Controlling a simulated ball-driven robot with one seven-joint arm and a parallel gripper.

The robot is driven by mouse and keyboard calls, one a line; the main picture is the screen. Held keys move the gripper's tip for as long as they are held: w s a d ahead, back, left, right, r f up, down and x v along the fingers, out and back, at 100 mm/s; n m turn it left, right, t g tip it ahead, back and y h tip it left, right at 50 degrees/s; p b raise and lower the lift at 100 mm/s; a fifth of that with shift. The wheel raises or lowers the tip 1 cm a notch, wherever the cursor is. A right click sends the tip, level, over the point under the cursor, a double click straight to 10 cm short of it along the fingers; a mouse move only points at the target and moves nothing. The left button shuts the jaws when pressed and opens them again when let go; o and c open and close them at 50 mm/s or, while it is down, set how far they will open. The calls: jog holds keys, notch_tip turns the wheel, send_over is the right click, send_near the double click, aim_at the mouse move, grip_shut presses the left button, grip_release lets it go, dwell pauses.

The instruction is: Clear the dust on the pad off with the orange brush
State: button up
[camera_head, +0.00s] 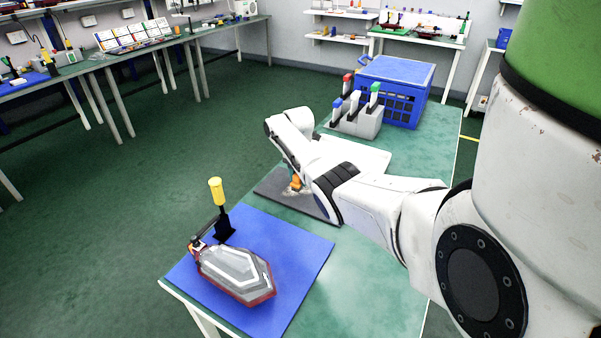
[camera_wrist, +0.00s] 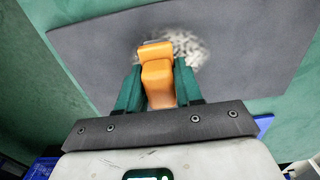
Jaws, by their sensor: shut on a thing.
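The orange brush (camera_wrist: 158,75) is held between the green fingers of my gripper (camera_wrist: 160,90), which is shut on it. In the head view the brush (camera_head: 296,183) shows as a small orange piece beneath my arm. The dark grey pad (camera_wrist: 100,55) lies flat on the green table; in the head view part of the pad (camera_head: 272,183) is covered by my arm. Pale grey dust (camera_wrist: 188,46) lies in a patch on the pad around the brush's head. Whether the bristles touch the pad cannot be told.
A blue mat (camera_head: 300,258) with a tail lamp (camera_head: 235,273) and a yellow-handled tool (camera_head: 217,195) lies at the table's near end. A grey holder (camera_head: 355,122) with several coloured-top tools and a blue crate (camera_head: 420,98) stand at the far end.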

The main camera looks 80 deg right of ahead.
aim_at(295, 185)
jog(key=shift+w+a+p, duration=0.2)
jog(key=shift+a+p, duration=0.55)
jog(key=shift+p, duration=0.05)
jog(key=shift+w+a+p, duration=0.2)
jog(key=shift+a+p, duration=0.55)
jog(key=shift+p, duration=0.05)
jog(key=shift+w+a+f, duration=0.1)
jog(key=shift+a+f, duration=0.1)
jog(key=shift+a, duration=0.1)
